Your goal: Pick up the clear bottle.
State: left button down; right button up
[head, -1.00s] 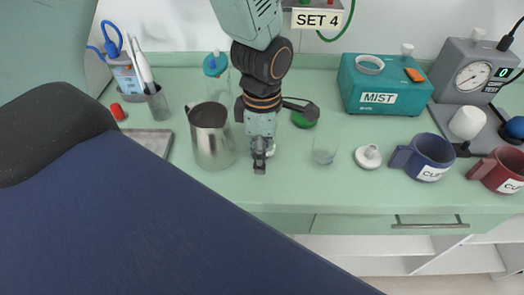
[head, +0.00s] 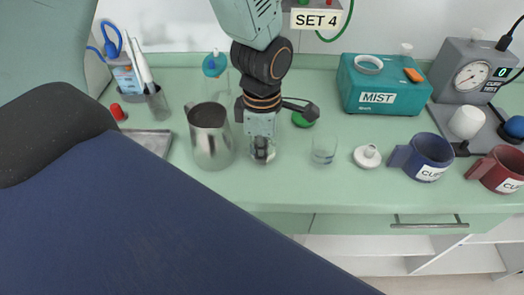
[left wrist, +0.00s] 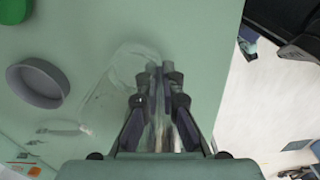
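A clear bottle (left wrist: 105,88) shows as a faint see-through outline in the left wrist view, beside and partly behind my left gripper's fingers. My left gripper (left wrist: 156,70) points down at the counter, its fingers close together with a narrow gap. In the head view my left gripper (head: 262,157) is low over the counter, and clear, glassy highlights overlap its fingertips. I cannot tell whether the fingers touch or hold the bottle. My right gripper is not in view.
A steel pitcher (head: 211,140) stands close on the left. A small clear glass (head: 323,153) and a white lidded piece (head: 367,156) are on the right, then a blue mug (head: 428,157). A green round item (head: 303,119) lies behind. The front counter strip is clear.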

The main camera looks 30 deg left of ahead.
pick_arm(q)
jog(key=shift+a, duration=0.1)
jog(key=shift+r, duration=0.1)
notch_tip(320, 180, up, 10)
jog(key=p, duration=0.2)
dwell(0.9)
dwell(0.5)
dwell(2.4)
